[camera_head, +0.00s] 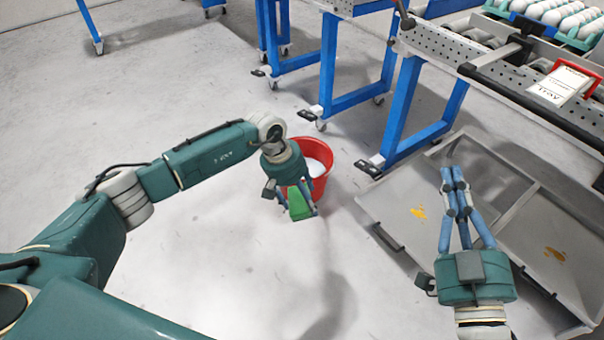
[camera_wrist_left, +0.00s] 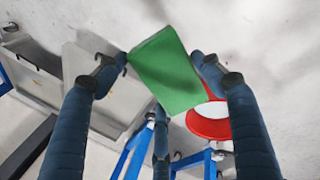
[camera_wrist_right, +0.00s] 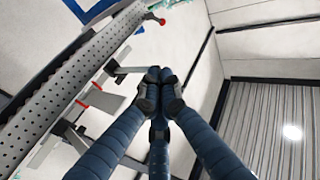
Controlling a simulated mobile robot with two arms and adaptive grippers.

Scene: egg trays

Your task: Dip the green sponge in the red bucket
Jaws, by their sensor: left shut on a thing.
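The red bucket (camera_head: 319,165) stands on the floor near the middle of the head view, with something whitish inside. The green sponge (camera_head: 299,203) is a flat block held between the fingers of my left gripper (camera_head: 296,208). In the head view the sponge shows in front of the bucket's near side, outside its opening. In the left wrist view the sponge (camera_wrist_left: 168,72) sits between the fingertips, and the red bucket rim (camera_wrist_left: 207,126) shows partly behind a finger. My right gripper (camera_head: 453,180) is empty, its fingertips together, above the metal trays.
Grey metal trays (camera_head: 385,205) with yellow-orange spills lie at the right. A blue-legged frame (camera_head: 408,95) on casters stands behind the bucket. A perforated conveyor (camera_head: 455,45) and egg trays (camera_head: 560,15) are at upper right. Floor left of the bucket is clear.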

